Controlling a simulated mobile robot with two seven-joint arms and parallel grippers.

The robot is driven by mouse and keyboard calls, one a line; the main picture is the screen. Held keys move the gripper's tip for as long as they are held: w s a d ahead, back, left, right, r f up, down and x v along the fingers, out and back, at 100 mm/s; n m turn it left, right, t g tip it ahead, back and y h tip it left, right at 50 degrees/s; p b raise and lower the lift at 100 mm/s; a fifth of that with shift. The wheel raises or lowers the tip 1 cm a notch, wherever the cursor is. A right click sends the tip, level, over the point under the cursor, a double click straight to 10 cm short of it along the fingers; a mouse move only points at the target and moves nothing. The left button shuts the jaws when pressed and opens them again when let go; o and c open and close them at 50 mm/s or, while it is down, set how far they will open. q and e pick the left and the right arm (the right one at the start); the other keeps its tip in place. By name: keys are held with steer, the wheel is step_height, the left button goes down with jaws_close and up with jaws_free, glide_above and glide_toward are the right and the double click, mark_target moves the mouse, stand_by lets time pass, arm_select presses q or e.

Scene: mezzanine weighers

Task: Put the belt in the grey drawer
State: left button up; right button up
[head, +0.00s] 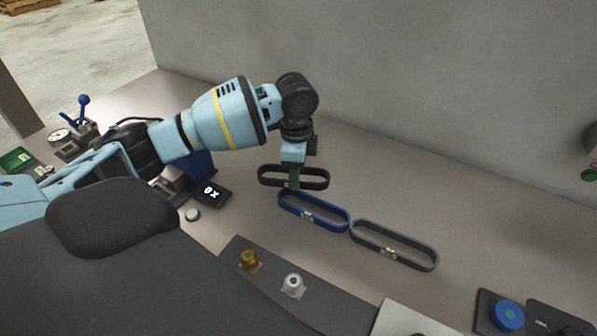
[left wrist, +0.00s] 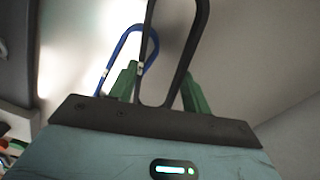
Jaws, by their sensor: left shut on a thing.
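My left gripper (head: 294,180) has green fingers and is shut on a black belt (head: 313,178), a long narrow loop. In the left wrist view the belt (left wrist: 190,45) runs between the green fingers (left wrist: 161,88). In the head view the black belt appears just behind and left of a blue loop (head: 340,226); its height above the surface is hard to tell. A grey loop (head: 420,266) lies to the right of the blue one. The blue loop also shows in the left wrist view (left wrist: 117,47). I cannot make out a grey drawer. My right gripper is out of view.
A dark box with a small display (head: 211,193) and a round white button (head: 192,214) stand left of the loops. Brass (head: 249,260) and white (head: 293,286) knobs are in front. A blue button (head: 507,315) is at lower right. A grey wall (head: 400,80) closes the back.

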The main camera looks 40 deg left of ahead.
arm_select(q)
steer(key=shift+w+a+f, duration=0.15)
steer(key=shift+w+a, duration=0.8)
steer(key=shift+w, duration=0.25)
steer(key=shift+w, duration=0.1)
steer(key=shift+w+a, duration=0.2)
steer(key=shift+a, duration=0.05)
steer(key=shift+f, duration=1.8)
steer(key=shift+f, duration=0.15)
steer(key=o, duration=0.7)
